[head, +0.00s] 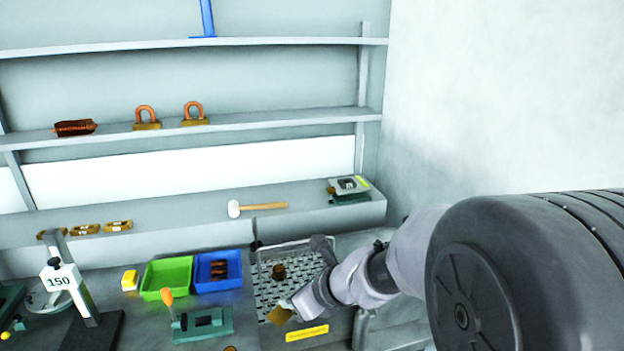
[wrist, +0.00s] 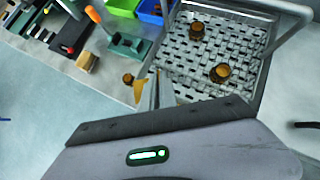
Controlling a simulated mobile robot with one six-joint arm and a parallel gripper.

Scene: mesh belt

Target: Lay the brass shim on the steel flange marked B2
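A thin gold-coloured plate, which looks like the brass shim (head: 280,315), is at the tip of my gripper (head: 290,303). In the wrist view the shim (wrist: 141,92) sticks out to the left of my fingers (wrist: 155,92), which are close together on it. It is held near the left edge of the mesh belt. Two round brown-amber pieces stand on the mesh, one farther back (wrist: 197,30) and one nearer (wrist: 220,73). Only the farther one (head: 278,271) shows clearly in the head view. I can read no B2 mark, and cannot tell which thing is the steel flange.
The mesh belt (wrist: 180,58) has a raised metal rim and a yellow label (head: 307,333) at its front. Another small round brown piece (wrist: 128,78) lies on the bench. Left are a green clamp fixture (head: 203,325), a green bin (head: 150,290) and a blue bin (head: 230,283).

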